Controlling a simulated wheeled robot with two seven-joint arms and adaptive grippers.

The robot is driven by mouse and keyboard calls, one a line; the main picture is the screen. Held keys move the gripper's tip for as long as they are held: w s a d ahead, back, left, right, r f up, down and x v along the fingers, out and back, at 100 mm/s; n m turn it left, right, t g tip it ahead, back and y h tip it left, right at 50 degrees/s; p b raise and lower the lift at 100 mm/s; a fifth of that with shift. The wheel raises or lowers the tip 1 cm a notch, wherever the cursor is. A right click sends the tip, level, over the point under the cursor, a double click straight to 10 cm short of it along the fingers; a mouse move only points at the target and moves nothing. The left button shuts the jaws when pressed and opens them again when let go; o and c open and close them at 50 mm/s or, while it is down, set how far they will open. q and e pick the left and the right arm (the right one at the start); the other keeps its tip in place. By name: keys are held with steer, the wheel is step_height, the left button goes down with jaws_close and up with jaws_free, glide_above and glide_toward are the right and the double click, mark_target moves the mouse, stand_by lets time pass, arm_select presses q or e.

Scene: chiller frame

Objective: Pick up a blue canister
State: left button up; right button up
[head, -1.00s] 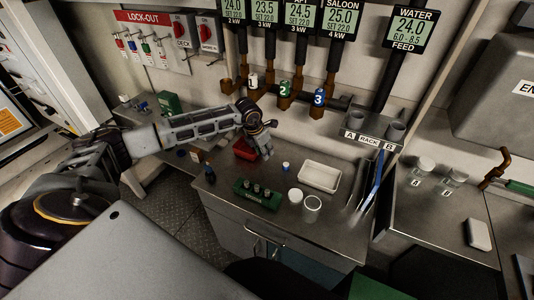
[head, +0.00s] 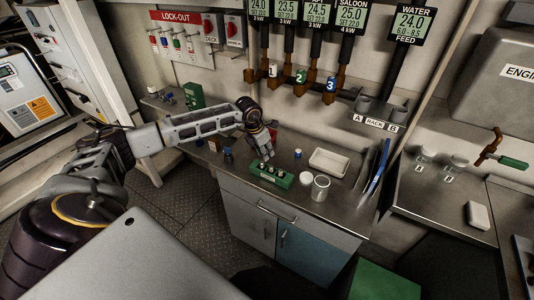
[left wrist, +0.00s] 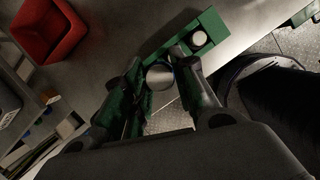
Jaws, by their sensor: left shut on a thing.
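My left gripper (head: 265,156) is at the back edge of a green rack (head: 265,178) on the counter. In the left wrist view, its fingers (left wrist: 160,62) are shut on a small grey round-topped cylinder (left wrist: 160,77) over the green rack (left wrist: 215,28). The cylinder's sides are mostly hidden, so I cannot tell whether it is clear of the rack. A blue canister marked 3 (head: 331,84) sits on the pipework on the wall. A small white item with a blue cap (head: 298,154) stands on the counter. My right gripper is not in view.
A red bin (left wrist: 48,28) lies beside the rack. A white tray (head: 328,163), a white lid (head: 306,179) and a clear jar (head: 320,187) stand to the right. A dark blue bottle (head: 228,155) stands left of the rack.

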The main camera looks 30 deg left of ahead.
arm_select(q)
steer(key=shift+s, duration=0.35)
steer(key=shift+f, duration=0.1)
stand_by(0.4)
